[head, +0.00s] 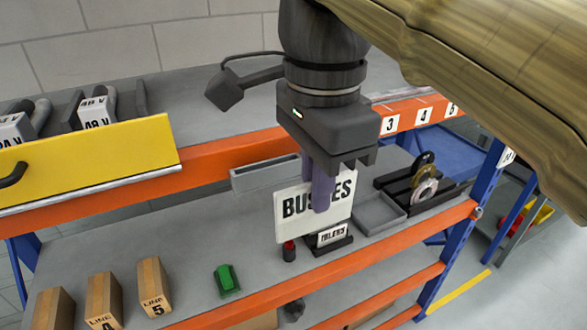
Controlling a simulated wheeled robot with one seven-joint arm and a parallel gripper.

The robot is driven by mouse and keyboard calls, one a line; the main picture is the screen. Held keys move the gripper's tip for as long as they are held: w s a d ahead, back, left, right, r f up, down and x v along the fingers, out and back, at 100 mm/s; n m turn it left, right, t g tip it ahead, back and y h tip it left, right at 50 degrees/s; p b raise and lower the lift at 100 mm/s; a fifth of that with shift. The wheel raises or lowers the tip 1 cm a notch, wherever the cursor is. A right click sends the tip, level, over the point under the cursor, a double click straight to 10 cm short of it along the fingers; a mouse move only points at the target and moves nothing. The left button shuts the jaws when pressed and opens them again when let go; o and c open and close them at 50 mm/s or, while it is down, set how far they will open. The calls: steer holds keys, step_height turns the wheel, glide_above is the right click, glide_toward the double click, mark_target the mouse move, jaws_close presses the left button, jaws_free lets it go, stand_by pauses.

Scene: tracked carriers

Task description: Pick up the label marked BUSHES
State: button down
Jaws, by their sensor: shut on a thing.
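The white label marked BUSHES (290,211) hangs upright in the head view, near the middle, with a few of its letters hidden behind my fingers. My gripper (320,203) points down and is shut on the label near its right half. The label appears in front of the grey shelf, overlapping a small sign reading IDLERS (332,234) behind its lower right. I cannot tell whether its lower edge touches anything.
Wooden blocks (154,286) stand at the front left, with a green piece (227,279) nearby. A small red-topped item (289,250) is just below the label. An orange beam (235,153) runs behind; a yellow panel (90,165) is left.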

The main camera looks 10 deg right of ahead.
steer(key=shift+s+f+b, duration=0.15)
steer(key=shift+f+b, duration=0.25)
steer(key=shift+b, duration=0.7)
steer(key=shift+s+d+r+b, duration=0.15)
steer(key=shift+s+b, duration=0.3)
steer(key=shift+b, duration=0.2)
steer(key=shift+s+d+r+b, duration=0.1)
steer(key=shift+s+b, duration=0.3)
steer(key=shift+b, duration=0.2)
steer(key=shift+r, duration=0.1)
